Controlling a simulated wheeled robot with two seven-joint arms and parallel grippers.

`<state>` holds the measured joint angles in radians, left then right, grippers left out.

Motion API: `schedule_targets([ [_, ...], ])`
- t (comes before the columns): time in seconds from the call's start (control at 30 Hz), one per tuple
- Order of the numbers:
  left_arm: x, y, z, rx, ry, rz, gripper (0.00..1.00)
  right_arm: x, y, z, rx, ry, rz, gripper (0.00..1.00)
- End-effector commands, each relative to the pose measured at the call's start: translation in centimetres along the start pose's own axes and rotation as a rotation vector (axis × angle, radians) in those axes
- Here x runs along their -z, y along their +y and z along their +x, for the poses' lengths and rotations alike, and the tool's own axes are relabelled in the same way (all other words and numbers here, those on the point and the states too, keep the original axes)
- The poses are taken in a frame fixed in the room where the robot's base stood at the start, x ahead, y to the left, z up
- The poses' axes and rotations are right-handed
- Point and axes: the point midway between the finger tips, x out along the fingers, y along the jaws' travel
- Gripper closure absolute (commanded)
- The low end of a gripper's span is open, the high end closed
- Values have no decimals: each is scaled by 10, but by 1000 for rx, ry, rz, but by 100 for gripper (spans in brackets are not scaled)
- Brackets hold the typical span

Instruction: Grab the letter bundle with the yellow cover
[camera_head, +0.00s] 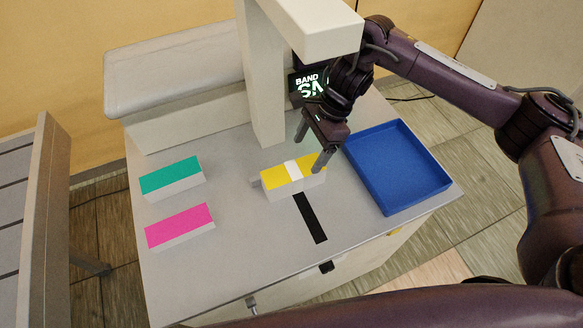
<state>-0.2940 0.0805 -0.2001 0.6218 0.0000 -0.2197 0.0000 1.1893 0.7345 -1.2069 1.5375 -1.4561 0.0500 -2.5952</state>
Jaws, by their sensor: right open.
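The letter bundle with the yellow cover (275,181) lies on the grey table near its middle, with a white band across its top. My right gripper (309,150) comes down from above and behind it. Its fingers are apart. One fingertip is at the right end of the yellow cover and the other is behind the bundle's far side. I cannot tell whether either finger touches the bundle. My left gripper is not in view.
A teal-topped bundle (172,175) and a pink-topped bundle (180,225) lie on the left of the table. An empty blue tray (398,167) is at the right. A grey post with an overhanging arm (262,90) stands behind the yellow bundle. A black strip (311,219) lies in front.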

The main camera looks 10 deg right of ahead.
Motion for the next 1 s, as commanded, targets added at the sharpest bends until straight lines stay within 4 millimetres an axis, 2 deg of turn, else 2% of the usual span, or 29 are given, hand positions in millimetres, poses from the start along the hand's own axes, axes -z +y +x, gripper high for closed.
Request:
schedule_targets([
  [0.17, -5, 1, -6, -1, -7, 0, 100, -3, 1, 20, -4, -3, 1, 25],
  [0.3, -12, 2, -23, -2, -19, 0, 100, -8, 1, 36, -5, -3, 3, 25],
  [0.5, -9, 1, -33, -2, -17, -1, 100, -8, 0, 65, -1, -2, 2, 25],
  [0.8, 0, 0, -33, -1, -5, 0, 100, -8, -1, 72, 2, -1, 1, 25],
  [1.0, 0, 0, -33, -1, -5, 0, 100, -8, -1, 72, 2, -2, 1, 51],
])
